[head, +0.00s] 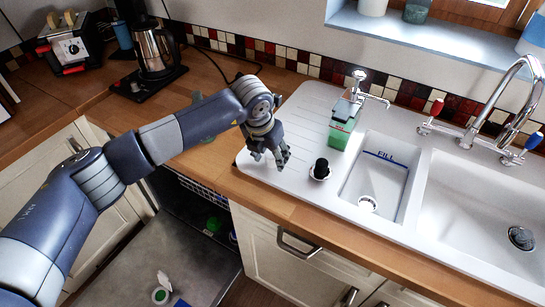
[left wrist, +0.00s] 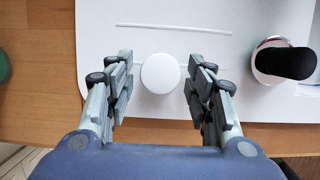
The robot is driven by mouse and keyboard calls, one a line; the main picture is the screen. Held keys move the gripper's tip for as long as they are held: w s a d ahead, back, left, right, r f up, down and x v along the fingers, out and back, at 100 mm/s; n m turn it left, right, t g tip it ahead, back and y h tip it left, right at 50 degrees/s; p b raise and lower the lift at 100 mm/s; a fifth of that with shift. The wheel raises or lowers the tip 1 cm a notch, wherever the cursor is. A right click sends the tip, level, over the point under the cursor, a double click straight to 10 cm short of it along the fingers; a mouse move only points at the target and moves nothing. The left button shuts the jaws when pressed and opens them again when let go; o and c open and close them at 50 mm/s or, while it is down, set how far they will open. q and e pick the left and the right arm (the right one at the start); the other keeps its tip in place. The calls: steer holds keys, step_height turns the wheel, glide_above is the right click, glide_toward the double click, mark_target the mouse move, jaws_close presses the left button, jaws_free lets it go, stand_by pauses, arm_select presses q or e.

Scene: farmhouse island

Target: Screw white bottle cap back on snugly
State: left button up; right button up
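A round white cap (left wrist: 160,73) lies between the two fingers of my left gripper (left wrist: 160,88) in the left wrist view. The fingers are open, one on each side of it, with small gaps. I cannot pick out a white bottle for certain. A clear bottle with green liquid (head: 341,134) stands upright right of the gripper. My right gripper is not in view.
A black-topped object with a pale base (head: 320,170) stands just right of my left gripper; it also shows in the left wrist view (left wrist: 285,60). The sink basins (head: 480,210) are farther right.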

mark_target(271, 155)
arm_select(q)
jaws_close()
steer(key=shift+r+p, duration=1.25)
steer(key=shift+r, duration=2.3)
